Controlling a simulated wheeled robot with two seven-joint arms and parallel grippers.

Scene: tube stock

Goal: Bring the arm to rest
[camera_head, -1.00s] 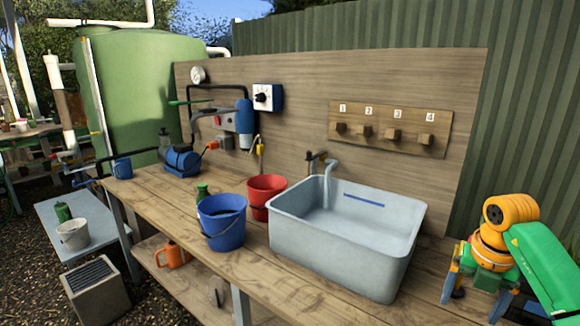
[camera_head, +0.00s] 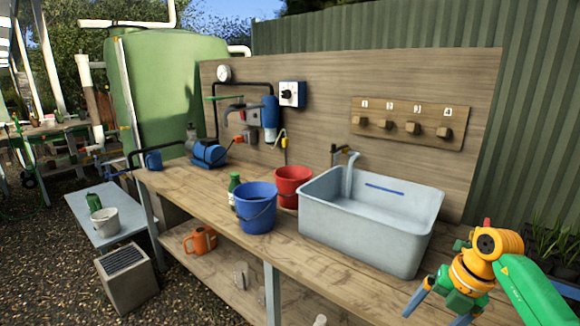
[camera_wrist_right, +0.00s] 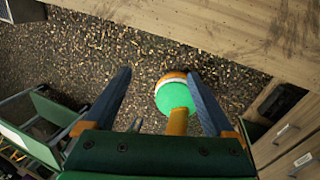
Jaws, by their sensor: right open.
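My right arm comes in from the right edge of the head view, green with an orange wrist. Its right gripper (camera_head: 436,306) is at the lower right, off the front right end of the wooden bench (camera_head: 190,192). A blue finger points down and to the left; the other is mostly hidden. In the right wrist view the two blue fingers of the gripper (camera_wrist_right: 158,88) stand wide apart with nothing held between them, above gravel ground. My left arm and gripper do not show.
A grey sink (camera_head: 350,232) stands on the bench near the right gripper. A blue bucket (camera_head: 256,210) and a red bucket (camera_head: 293,190) are left of it. A plank edge (camera_wrist_right: 215,38) crosses the top right of the wrist view. Open gravel (camera_head: 60,270) lies at left.

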